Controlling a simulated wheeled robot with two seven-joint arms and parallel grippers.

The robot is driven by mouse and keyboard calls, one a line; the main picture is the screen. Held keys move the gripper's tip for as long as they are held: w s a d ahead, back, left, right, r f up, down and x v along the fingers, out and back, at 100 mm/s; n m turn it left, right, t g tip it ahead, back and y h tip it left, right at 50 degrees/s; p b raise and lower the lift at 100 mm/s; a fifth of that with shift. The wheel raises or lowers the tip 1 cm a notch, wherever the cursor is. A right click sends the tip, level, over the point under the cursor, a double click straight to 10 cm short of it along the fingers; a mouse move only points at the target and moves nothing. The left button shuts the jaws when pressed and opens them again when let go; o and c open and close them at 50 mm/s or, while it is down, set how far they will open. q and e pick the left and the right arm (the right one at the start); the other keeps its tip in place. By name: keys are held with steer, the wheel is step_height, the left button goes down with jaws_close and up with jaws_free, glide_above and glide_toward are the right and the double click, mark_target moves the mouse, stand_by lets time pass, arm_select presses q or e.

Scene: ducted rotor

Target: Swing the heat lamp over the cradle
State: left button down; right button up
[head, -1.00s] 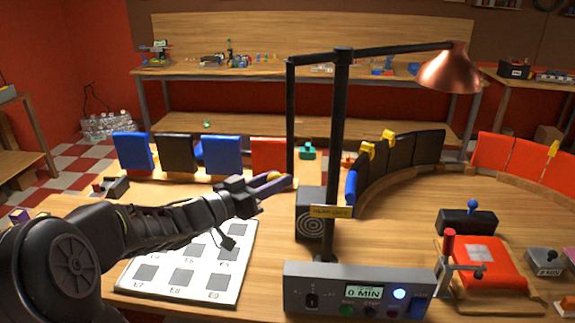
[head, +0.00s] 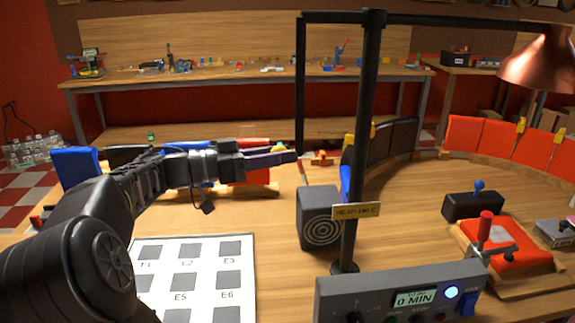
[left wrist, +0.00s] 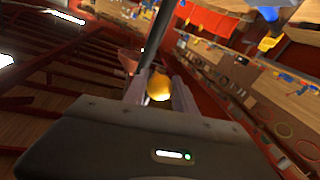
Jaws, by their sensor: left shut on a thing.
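The heat lamp has a black post (head: 364,150) with a "HEAT LAMP C" tag, a crossarm, and a copper shade (head: 540,65) at its right end. A thin black rod (head: 300,90) hangs from the arm's left end. My left gripper (head: 293,157) is at the rod's lower end. In the left wrist view its fingers are shut on a yellow knob (left wrist: 159,86), with the dark rod rising beyond it. A red block with a toggle clamp (head: 510,245), which looks like the cradle, sits at right; the shade hangs beyond it, not clearly above it. My right gripper is not in view.
A grey control box (head: 400,296) reading "0 MIN" stands at the post's foot. A dark box with a ringed target (head: 320,218) is beside the post. A white lettered board (head: 245,290) lies at front left. Curved red and black panels (head: 480,135) line the back.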

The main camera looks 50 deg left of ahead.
arm_select(q)
steer(key=shift+a+r, duration=0.15)
steer(key=c, duration=1)
jaws_free()
steer(key=shift+w, duration=0.15)
steer(key=shift+c, duration=0.2)
steer(key=shift+s+a+b, duration=0.15)
steer(key=shift+s+b, duration=0.25)
steer(key=shift+s, duration=0.15)
steer(key=b+v, duration=0.1)
steer(key=v, duration=0.5)
steer(key=shift+s+a+b, duration=0.25)
steer(key=shift+s+b, duration=0.05)
